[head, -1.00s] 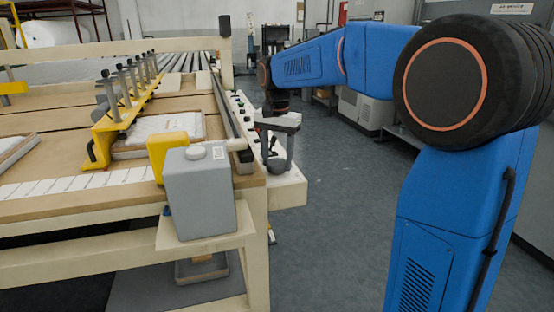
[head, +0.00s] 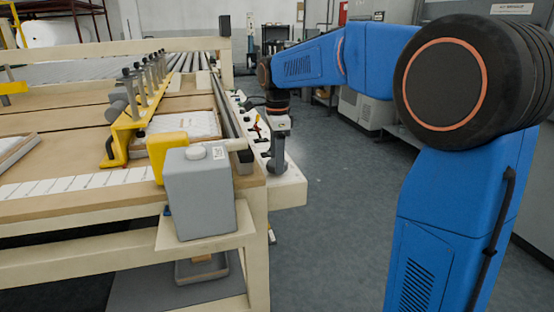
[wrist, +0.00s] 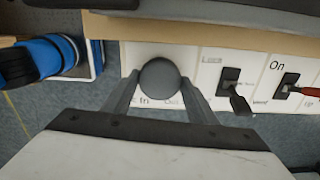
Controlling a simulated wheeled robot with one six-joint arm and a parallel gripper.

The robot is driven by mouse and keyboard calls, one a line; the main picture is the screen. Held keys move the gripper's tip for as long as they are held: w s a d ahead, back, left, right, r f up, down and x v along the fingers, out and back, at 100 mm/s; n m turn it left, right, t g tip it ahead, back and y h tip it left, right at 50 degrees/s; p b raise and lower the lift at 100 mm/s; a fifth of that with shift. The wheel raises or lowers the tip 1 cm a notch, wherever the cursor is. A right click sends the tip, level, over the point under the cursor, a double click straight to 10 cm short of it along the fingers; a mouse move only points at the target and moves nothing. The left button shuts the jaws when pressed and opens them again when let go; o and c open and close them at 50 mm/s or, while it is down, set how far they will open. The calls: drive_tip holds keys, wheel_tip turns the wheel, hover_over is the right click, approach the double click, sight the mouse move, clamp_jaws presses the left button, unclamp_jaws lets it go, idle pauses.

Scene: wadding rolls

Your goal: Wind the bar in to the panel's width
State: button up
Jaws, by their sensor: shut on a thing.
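The yellow bar (head: 131,122), with several dark clamps (head: 138,82) along it, lies across the table at the panel's left side. The white panel (head: 183,122) is between the bar and the dark rail (head: 230,118) at the table's right edge. My gripper (head: 275,166) is over the control shelf right of the table. In the wrist view my gripper (wrist: 160,97) is shut on a round dark knob (wrist: 159,80), a finger at each side; the label beneath is partly hidden.
Dark levers (wrist: 230,88) sit right of the knob, and one with a red handle (wrist: 309,91) is near an "On" label. A grey box (head: 200,195) stands at the table's near corner.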

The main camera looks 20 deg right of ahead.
drive_tip(key=shift+r+m, duration=0.1)
drive_tip(key=shift+m, duration=1.2)
drive_tip(key=o, duration=1.1)
drive_tip(key=shift+c, duration=0.2)
wheel_tip(320, 180, up, 17)
drive_tip(key=shift+r, duration=0.15)
